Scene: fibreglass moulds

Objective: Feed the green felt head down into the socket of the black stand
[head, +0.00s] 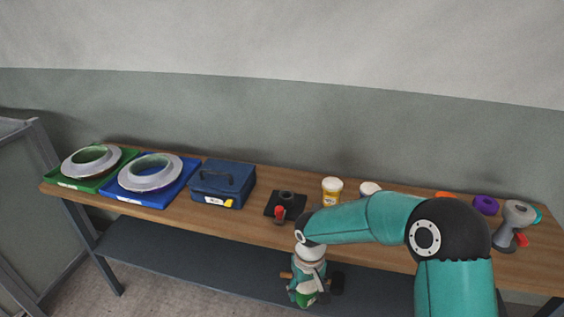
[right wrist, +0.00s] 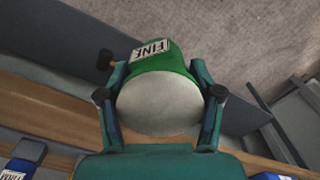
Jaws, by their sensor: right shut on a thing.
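My right gripper (head: 309,284) is shut on the green felt head (right wrist: 175,62), which has a pale rounded face and a white label reading FINE. In the head view the felt head (head: 306,298) hangs low in front of the bench's front edge. The black stand (head: 272,209) is on the bench, above and slightly left of the gripper in the picture. It has a dark round socket on a square base and a red knob at its front. The felt head is apart from the stand. My left gripper is not in view.
Left of the stand are a blue case (head: 222,182), a blue tray (head: 150,201) and a green tray (head: 66,183), each tray with a ring mould. Right of it stand a yellow-labelled jar (head: 332,190), a purple roll (head: 485,205) and a grey tool (head: 514,222). A dark lower shelf (head: 180,263) runs below.

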